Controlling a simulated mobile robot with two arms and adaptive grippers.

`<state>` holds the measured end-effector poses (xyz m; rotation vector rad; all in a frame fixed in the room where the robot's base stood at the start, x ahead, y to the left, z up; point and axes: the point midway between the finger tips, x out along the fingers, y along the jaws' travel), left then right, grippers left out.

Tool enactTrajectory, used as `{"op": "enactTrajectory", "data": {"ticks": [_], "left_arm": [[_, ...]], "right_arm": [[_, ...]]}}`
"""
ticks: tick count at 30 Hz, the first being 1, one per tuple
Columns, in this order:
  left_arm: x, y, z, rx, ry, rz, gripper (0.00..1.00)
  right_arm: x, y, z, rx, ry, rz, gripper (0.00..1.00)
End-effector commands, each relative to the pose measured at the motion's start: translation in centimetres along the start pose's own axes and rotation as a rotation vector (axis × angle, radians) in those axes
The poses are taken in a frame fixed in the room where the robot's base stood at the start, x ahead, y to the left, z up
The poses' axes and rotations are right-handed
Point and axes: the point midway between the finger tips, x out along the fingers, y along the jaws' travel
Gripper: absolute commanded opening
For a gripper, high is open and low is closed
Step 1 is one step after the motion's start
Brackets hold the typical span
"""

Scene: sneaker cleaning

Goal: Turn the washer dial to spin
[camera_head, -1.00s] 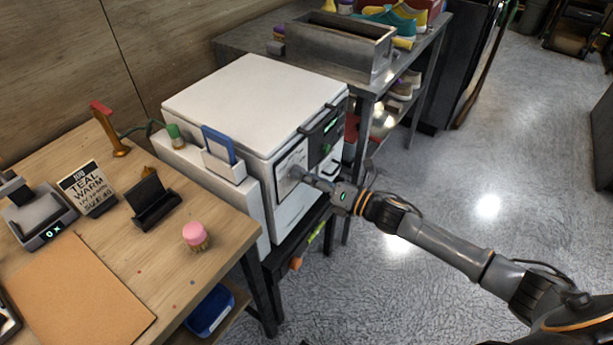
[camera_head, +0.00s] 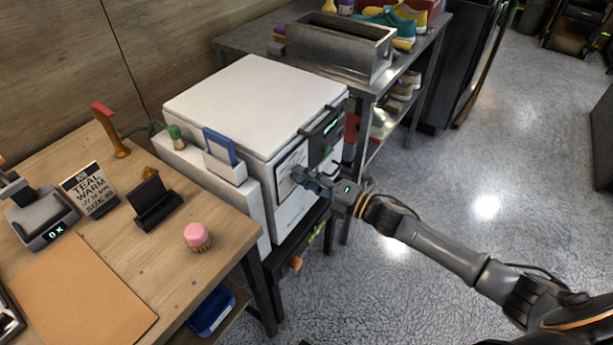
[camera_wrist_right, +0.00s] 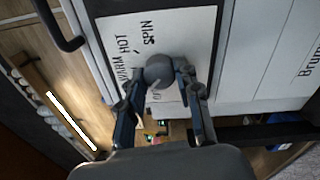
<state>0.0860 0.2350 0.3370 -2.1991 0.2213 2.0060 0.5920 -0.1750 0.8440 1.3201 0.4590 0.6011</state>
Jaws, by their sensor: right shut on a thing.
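The white washer (camera_head: 250,105) stands beyond the wooden table, its front panel facing right. In the right wrist view its light label panel (camera_wrist_right: 195,45) carries the words WARM, HOT and SPIN around a round grey dial (camera_wrist_right: 160,68). My right gripper (camera_head: 300,176) is at the washer front. In the right wrist view its two fingers (camera_wrist_right: 162,82) are shut on the dial, one on each side. Which word the dial points at I cannot tell; part of the dial and panel is hidden by the fingers. My left gripper is not in view.
A metal shelf (camera_head: 400,85) with shoes stands behind the washer. Open floor (camera_head: 490,160) lies to the right.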

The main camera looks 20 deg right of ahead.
Motion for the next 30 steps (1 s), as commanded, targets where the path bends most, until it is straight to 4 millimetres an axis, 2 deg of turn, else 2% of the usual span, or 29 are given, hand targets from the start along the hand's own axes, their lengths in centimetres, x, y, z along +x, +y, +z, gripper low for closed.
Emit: {"op": "enactTrajectory", "data": {"ticks": [30], "left_arm": [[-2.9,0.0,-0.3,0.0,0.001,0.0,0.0]], "right_arm": [[0.0,0.1,0.0,0.966,-0.032,0.028,0.01]]}}
